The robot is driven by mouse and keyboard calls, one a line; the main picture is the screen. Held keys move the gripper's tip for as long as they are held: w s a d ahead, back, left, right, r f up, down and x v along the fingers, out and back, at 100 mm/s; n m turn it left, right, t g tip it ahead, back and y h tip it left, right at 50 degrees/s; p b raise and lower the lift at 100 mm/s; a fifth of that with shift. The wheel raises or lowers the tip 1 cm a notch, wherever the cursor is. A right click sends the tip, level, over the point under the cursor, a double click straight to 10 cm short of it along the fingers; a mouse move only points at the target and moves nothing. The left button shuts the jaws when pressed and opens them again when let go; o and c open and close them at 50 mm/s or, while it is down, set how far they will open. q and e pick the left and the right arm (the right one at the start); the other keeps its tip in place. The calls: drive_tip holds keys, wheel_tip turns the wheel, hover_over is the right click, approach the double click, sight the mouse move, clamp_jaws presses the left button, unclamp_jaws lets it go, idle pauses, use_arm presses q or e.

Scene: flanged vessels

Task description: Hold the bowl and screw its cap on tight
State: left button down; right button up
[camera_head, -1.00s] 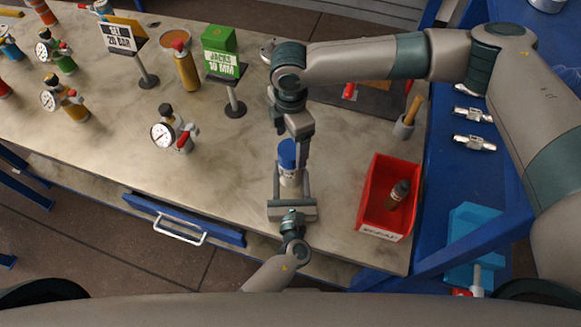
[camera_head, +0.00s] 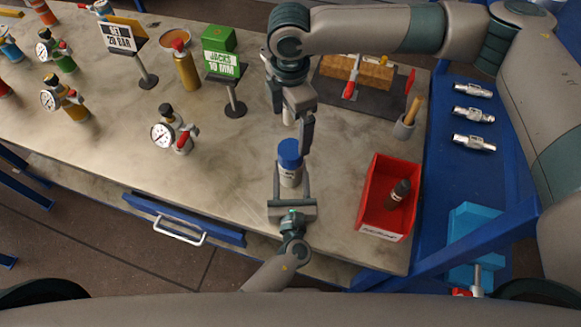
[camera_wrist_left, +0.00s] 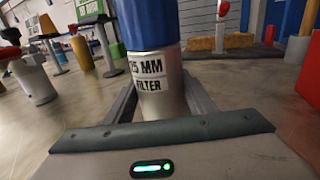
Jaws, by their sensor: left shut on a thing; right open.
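The bowl (camera_head: 290,178) is a short silver cylinder near the front of the bench, upright, with a blue cap (camera_head: 289,152) on top. In the left wrist view the bowl (camera_wrist_left: 158,88) carries a "25 MM FILTER" label, and the blue cap (camera_wrist_left: 147,22) covers its upper part. Whether the cap is fully tight cannot be told. My left gripper (camera_head: 291,190) is shut around the bowl from the front. My right gripper (camera_head: 294,130) is open, pointing down, above and just behind the cap, apart from it. A pale shape behind its fingers is partly hidden.
A red bin (camera_head: 369,208) holding a dark bottle (camera_head: 398,194) stands to the right. A grey cup (camera_head: 404,128) with a wooden handle is behind it. A gauge assembly (camera_head: 172,132) and a green sign (camera_head: 221,62) stand to the left. The bench between is clear.

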wheel_tip(320, 180, up, 5)
drive_tip(key=shift+f, duration=0.2)
use_arm(q)
drive_tip(key=c, duration=0.7)
unclamp_jaws()
drive_tip(key=shift+s, duration=0.1)
drive_tip(key=s, duration=1.7)
drive_tip(key=shift+s+d, duration=0.1)
drive_tip(key=shift+d, duration=0.2)
use_arm(e)
drive_tip(key=shift+f, duration=0.25)
